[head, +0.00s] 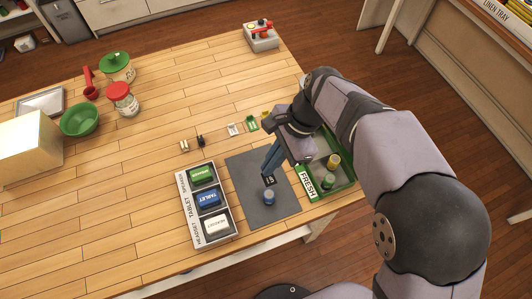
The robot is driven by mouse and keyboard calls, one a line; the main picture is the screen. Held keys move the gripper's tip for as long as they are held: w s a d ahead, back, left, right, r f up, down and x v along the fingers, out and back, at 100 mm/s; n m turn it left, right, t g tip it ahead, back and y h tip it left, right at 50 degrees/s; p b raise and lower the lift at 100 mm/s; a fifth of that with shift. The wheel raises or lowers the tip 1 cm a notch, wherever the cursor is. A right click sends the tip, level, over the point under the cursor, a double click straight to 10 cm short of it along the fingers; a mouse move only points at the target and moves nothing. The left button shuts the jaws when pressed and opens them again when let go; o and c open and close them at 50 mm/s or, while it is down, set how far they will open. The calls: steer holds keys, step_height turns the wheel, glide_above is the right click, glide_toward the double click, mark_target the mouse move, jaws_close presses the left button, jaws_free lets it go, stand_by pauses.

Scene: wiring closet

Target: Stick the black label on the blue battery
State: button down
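The blue battery (269,198) stands upright on the grey mat (245,185), near the mat's front right. A small black label (269,180) with white marks shows just behind and above the battery in the picture. My gripper (266,172) reaches down over the mat from the upper right, its blue fingers close together with their tips at the label. I cannot tell whether the fingers grip the label or only sit beside it. A narrow gap shows between the label and the battery.
A green tray (346,184) marked FRESH holds a yellow battery (333,161) and a green battery (327,182). A sorting box (186,210) with green, blue and white blocks stands left of the mat. Small pieces (233,129) lie behind the mat. The table's left front is clear.

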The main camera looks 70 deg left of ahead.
mark_target(272, 180)
steer(key=shift+d+r, duration=0.1)
steer(key=shift+d, duration=0.15)
steer(key=shift+r+p, duration=0.1)
steer(key=shift+p, duration=0.2)
steer(key=shift+f+b, duration=2.15)
steer(key=shift+f, duration=2.55)
steer(key=shift+f, duration=0.55)
steer(key=c, duration=1.9)
jaws_free()
steer(key=shift+c, duration=0.2)
steer(key=shift+r, duration=0.1)
steer(key=shift+w+a+r+b, duration=0.1)
steer(key=shift+w+r+b, duration=0.15)
steer(key=shift+r+b, duration=0.25)
steer(key=b+v, duration=0.2)
steer(key=v, duration=0.4)
